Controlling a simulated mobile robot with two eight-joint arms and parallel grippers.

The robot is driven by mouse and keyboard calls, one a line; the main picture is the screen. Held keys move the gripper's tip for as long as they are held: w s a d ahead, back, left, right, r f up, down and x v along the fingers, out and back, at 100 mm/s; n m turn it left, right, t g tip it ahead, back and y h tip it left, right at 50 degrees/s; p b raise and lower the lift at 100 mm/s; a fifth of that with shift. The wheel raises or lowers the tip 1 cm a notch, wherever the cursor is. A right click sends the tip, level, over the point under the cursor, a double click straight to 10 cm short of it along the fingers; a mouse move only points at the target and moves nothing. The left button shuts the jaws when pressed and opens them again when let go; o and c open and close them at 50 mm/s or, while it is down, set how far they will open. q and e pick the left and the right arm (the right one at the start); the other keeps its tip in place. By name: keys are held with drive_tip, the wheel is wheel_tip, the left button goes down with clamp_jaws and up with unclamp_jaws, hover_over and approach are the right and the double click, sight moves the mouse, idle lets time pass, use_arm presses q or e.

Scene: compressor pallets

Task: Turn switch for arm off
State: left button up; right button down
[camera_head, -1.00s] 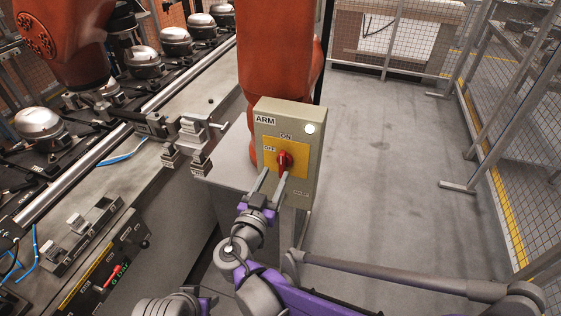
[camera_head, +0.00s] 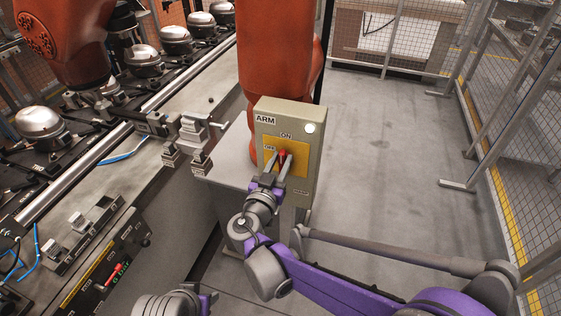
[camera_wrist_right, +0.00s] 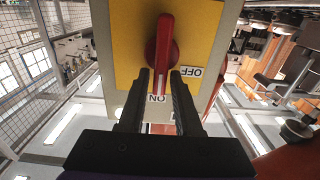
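The switch box (camera_head: 291,187) is grey-beige with an ARM label and a yellow plate (camera_head: 298,153). It carries a red rotary knob (camera_head: 282,155), with ON labelled above and OFF to the left. The knob also shows in the right wrist view (camera_wrist_right: 163,45), where its marked end points to the ON label. My right gripper (camera_head: 276,161) is in front of the plate, its fingers on either side of the knob's end. In the wrist view the right gripper (camera_wrist_right: 161,75) looks open, with a small gap beside the knob. Part of my left arm shows at the bottom edge; its fingers are unclear.
An orange robot arm (camera_head: 278,50) stands behind the box. A conveyor line with compressors (camera_head: 42,124) runs along the left. A control panel with a red handle (camera_head: 115,270) is at lower left. Mesh fencing (camera_head: 515,130) bounds the right; the grey floor (camera_head: 385,150) between is clear.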

drive_tip(key=shift+a+f+n, duration=0.1)
drive_tip(key=shift+f+n, duration=0.05)
drive_tip(key=shift+n, duration=0.15)
drive_tip(key=shift+w+a+f+n+b, duration=0.1)
drive_tip(key=shift+a+f+n+b, duration=0.3)
drive_tip(key=shift+n, duration=2.45)
drive_tip(key=shift+w+a+f+n+b, duration=0.1)
drive_tip(key=shift+a+f+n+b, duration=0.25)
drive_tip(key=shift+n, duration=2.55)
drive_tip(key=shift+w+a+f+n+b, duration=0.1)
drive_tip(key=shift+a+f+n+b, duration=0.25)
drive_tip(key=shift+n, duration=2.5)
drive_tip(key=shift+d, duration=0.15)
drive_tip(key=c, duration=0.8)
unclamp_jaws()
